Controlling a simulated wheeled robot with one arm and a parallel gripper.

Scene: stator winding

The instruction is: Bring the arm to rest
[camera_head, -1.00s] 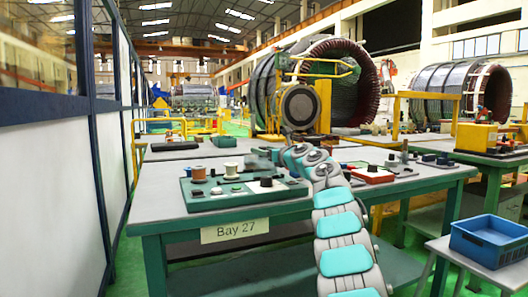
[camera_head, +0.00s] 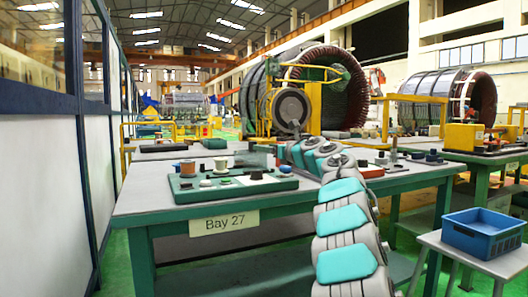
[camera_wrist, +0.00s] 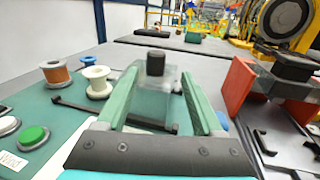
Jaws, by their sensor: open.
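My arm rises from the bottom of the head view and bends left over the Bay 27 workbench (camera_head: 150,206). My gripper (camera_wrist: 158,75) shows in the wrist view with its two green fingers spread apart. A clear block with a black cap (camera_wrist: 155,64) stands beyond and between the fingers. I see no contact between it and either finger. In the head view the gripper's end is small and blurred, so its jaws cannot be made out there.
A green board (camera_head: 190,191) on the bench carries an orange spool (camera_wrist: 56,74), a white spool (camera_wrist: 97,80) and a green button (camera_wrist: 33,135). A red block (camera_wrist: 237,88) is at right. A blue bin (camera_head: 483,240) sits on a side table. A large stator (camera_head: 345,90) stands behind.

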